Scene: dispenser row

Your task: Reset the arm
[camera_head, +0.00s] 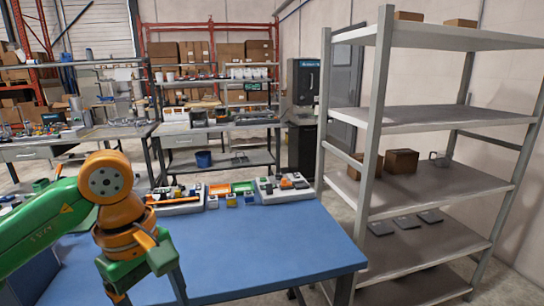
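My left arm (35,228), green with orange joints, comes in from the left over the blue table (285,265). My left gripper (150,292) points down at the lower left of the head view. Its two dark fingers stand apart with blue table top showing between them, and I see nothing held. The fingertips are close to the bottom edge of the picture. My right arm and gripper are not in view.
Dispensers and small bins (240,190) line the table's back edge. A grey shelf rack (425,205) with boxes stands close on the right. Workbenches (205,128) stand behind. The table's middle and right are clear.

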